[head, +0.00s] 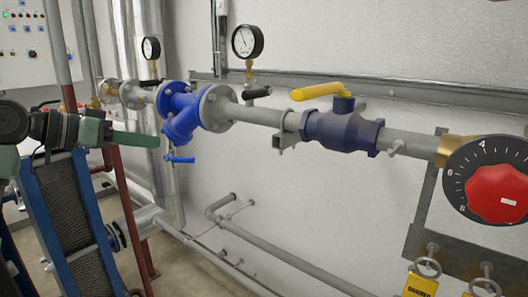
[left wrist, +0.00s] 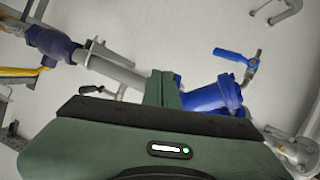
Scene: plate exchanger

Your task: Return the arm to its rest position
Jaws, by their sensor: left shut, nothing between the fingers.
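My left arm enters the head view from the left edge, with a dark wrist joint and a green gripper body. My left gripper (head: 150,140) points to the right with its fingers together and empty. It appears in front of the plate exchanger and to the left of the blue strainer (head: 182,112), with a visible gap to the pipe line. In the left wrist view the closed green fingers (left wrist: 163,88) stick up from the gripper body, and the blue strainer (left wrist: 215,97) is seen beyond them. My right gripper is in neither view.
The plate exchanger (head: 65,205), a dark plate pack in a blue frame, stands at lower left. A pipe carries a valve with a yellow handle (head: 318,91). A red dial (head: 497,193) and yellow tags (head: 420,286) are at right. A control panel (head: 25,50) is at upper left.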

